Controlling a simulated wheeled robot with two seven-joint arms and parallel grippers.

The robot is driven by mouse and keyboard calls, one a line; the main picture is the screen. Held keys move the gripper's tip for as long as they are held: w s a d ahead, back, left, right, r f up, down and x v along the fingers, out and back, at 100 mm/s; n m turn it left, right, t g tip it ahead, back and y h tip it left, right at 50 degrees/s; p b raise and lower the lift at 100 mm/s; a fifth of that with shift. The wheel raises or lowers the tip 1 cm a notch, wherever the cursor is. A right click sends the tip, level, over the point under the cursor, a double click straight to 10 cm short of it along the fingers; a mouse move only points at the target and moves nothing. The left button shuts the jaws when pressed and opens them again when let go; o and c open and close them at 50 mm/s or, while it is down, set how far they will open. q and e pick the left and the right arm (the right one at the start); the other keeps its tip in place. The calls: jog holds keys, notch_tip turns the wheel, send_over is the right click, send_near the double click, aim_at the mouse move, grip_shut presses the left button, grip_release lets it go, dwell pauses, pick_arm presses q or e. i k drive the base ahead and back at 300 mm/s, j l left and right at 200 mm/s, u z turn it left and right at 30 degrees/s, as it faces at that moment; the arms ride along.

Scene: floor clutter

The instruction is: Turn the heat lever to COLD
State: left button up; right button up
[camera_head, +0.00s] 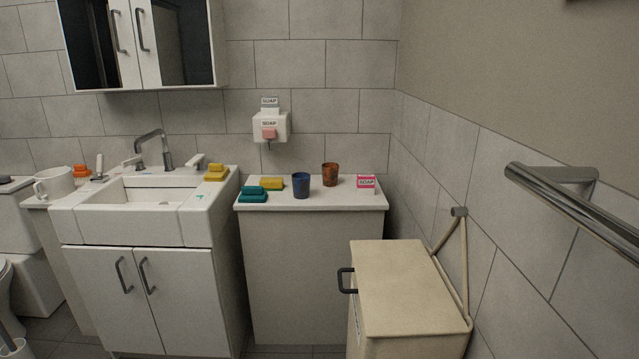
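A white sink (140,222) stands at the left on a white cabinet. Its chrome curved faucet (152,148) rises at the back of the basin. A short handle (132,161) sits left of the faucet and another handle (195,160) sits right of it. A separate upright grey lever-like piece (99,166) stands further left on the sink's back edge. I cannot tell which of these is the heat lever, and no COLD marking is readable. Neither of my grippers is in view.
Yellow sponges (216,171) sit on the sink's right corner. A white mug (54,183) stands at its left. The counter (335,199) holds sponges, a blue cup (301,186), a brown cup (330,174) and a soap box (366,182). A beige bin (405,285) stands front right, below a metal rail (570,205).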

aim_at(125, 165)
jog(key=i+j+u, duration=0.5)
jog(key=i+u, duration=0.15)
jog(key=i+j+u, duration=0.1)
jog(key=i+u, duration=0.25)
jog(key=i+j+z, duration=0.5)
jog(key=j, duration=0.2)
jog(key=i+j+z, duration=0.2)
jog(key=j, duration=0.2)
jog(key=j+z, duration=0.25)
jog(key=j, duration=0.2)
jog(key=i+j+z, duration=0.25)
jog(key=j, duration=0.25)
jog(key=j+z, duration=0.25)
jog(key=j, duration=0.2)
